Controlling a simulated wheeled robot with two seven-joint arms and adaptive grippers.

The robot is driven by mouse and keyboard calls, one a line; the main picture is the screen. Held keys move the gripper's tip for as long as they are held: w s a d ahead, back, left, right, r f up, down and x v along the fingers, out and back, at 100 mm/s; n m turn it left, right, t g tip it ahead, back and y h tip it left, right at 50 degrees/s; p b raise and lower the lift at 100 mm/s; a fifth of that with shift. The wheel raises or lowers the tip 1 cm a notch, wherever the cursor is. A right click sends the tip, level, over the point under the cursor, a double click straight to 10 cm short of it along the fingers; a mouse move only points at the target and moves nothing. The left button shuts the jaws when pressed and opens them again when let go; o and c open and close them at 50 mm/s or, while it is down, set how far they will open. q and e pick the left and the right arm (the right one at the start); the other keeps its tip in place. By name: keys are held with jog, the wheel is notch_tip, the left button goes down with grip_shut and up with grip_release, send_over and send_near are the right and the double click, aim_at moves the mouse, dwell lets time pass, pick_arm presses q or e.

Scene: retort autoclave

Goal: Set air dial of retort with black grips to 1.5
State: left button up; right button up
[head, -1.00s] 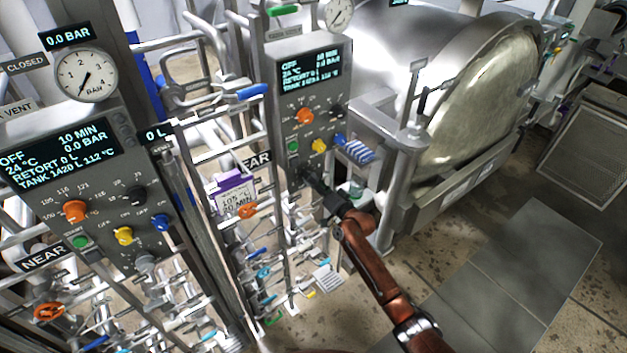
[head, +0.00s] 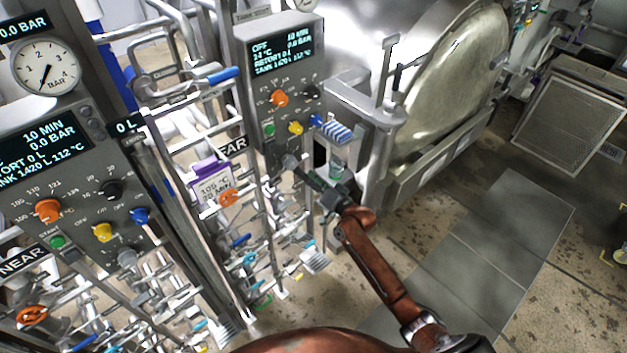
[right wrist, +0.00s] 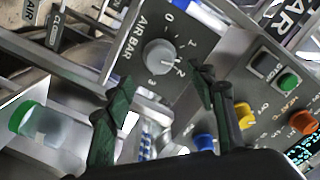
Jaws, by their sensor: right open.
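The air dial is a grey round knob (right wrist: 160,55) on a grey panel marked AIR BAR, with a scale from 0 to 3, in the right wrist view. I cannot read its pointer mark clearly. In the head view this knob (head: 290,161) sits low on the far retort's control panel (head: 262,95). My right gripper (right wrist: 165,80) is open, its two dark green fingers apart and empty, below the knob in the wrist picture. In the head view the right gripper (head: 308,177) is close to the knob; contact is not clear. Black grips are not clearly identifiable. My left gripper is out of view.
Beside the dial are a green button (right wrist: 289,82), a yellow knob (right wrist: 244,115), a blue knob (right wrist: 205,142) and an orange knob (right wrist: 302,122). A similar near panel (head: 75,195) stands at left in the head view. Pipes and valves crowd below; floor at right is open.

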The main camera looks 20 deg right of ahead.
jog(key=v, duration=0.3)
jog(key=shift+s+d, duration=0.15)
jog(key=shift+s, duration=0.2)
jog(key=s+d+f+g+h+b, duration=0.15)
jog(key=s+f, duration=0.25)
jog(key=f, duration=0.9)
jog(key=s+d+f+g+h+b, duration=0.1)
jog(key=s+d+f+g, duration=0.15)
jog(key=f, duration=0.95)
jog(key=s+d+f+g+h+b, duration=0.1)
jog(key=s+d+f+h, duration=0.3)
jog(key=f, duration=0.9)
jog(key=s+f+n+g+y+b, duration=0.1)
jog(key=s+f+n+g+b, duration=0.15)
jog(key=s+f, duration=1.05)
jog(key=s+f+n+g+b, duration=0.15)
jog(key=s+f+g, duration=0.25)
jog(key=s+f, duration=1.3)
jog(key=s+f+n+g+b, duration=0.1)
jog(key=s+f, duration=0.3)
jog(key=s, duration=0.8)
jog(key=s+a+f+n+g+b, duration=0.1)
jog(key=s+f+g, duration=0.2)
jog(key=s, duration=1)
jog(key=shift+s+a+f+h, duration=0.25)
jog(key=shift+f+h, duration=0.2)
jog(key=shift+f, duration=0.25)
